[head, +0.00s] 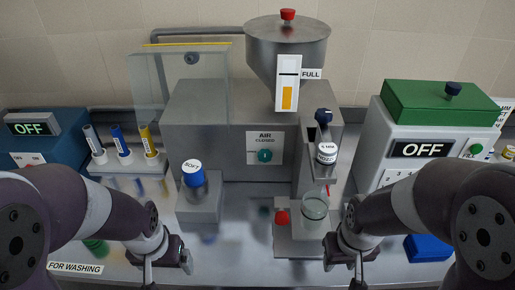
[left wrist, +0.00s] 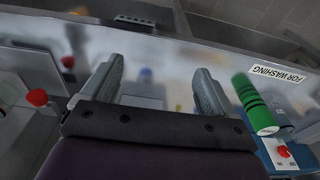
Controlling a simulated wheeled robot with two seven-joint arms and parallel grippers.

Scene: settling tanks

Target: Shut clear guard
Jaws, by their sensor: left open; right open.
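The clear guard (head: 205,90) is a see-through panel with a yellow top edge and a dark round knob (head: 191,59). In the head view it stands upright, raised at the left of the grey machine (head: 195,120). My left gripper (head: 167,268) is low at the front, below the guard and apart from it. In the left wrist view its two fingers (left wrist: 156,92) are spread with nothing between them.
A blue-capped block (head: 201,197) stands in front of the machine, with a tube rack (head: 128,163) to its left. A steel hopper (head: 287,45) tops the machine. A green-lidded box (head: 440,110) stands right. A green cylinder (left wrist: 252,103) lies beside my left gripper's view.

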